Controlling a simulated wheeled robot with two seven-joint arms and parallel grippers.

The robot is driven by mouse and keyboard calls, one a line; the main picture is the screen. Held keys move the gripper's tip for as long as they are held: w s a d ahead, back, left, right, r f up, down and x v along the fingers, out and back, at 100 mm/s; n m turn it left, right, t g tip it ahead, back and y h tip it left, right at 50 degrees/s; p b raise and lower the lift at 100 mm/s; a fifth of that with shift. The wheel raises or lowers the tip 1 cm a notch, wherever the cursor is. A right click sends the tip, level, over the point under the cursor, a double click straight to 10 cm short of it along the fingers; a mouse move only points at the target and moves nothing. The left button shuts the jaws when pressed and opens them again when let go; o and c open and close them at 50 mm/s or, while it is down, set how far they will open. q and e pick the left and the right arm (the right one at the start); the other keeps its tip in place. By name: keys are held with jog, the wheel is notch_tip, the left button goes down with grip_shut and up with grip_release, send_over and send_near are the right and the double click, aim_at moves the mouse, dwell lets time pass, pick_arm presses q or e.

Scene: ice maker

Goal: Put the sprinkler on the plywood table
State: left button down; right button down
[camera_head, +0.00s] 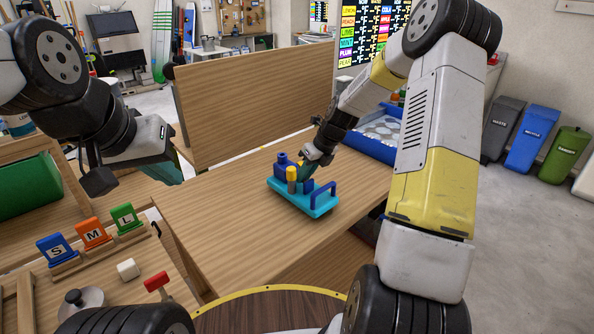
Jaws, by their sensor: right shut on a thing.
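The object that looks like the sprinkler (313,203) has a flat teal base with blue and yellow parts and a blue handle. It appears to rest on, or sit just above, the light plywood table (215,218) in the middle of the view. My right gripper (305,172) reaches in from the upper right and is shut on the sprinkler at its far side; its fingertips are partly hidden. My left gripper (172,170) hangs left of the table, away from the sprinkler. Its fingers are too obscured to tell whether they are open.
An upright wooden panel (255,102) stands along the table's far side. A blue tray (372,140) is behind my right arm. The table's near left is clear.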

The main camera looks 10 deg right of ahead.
jog(key=shift+f, duration=1.1)
jog(key=c, duration=1.4)
grip_release()
jog(key=shift+f, duration=0.1)
jog(key=shift+o, duration=0.2)
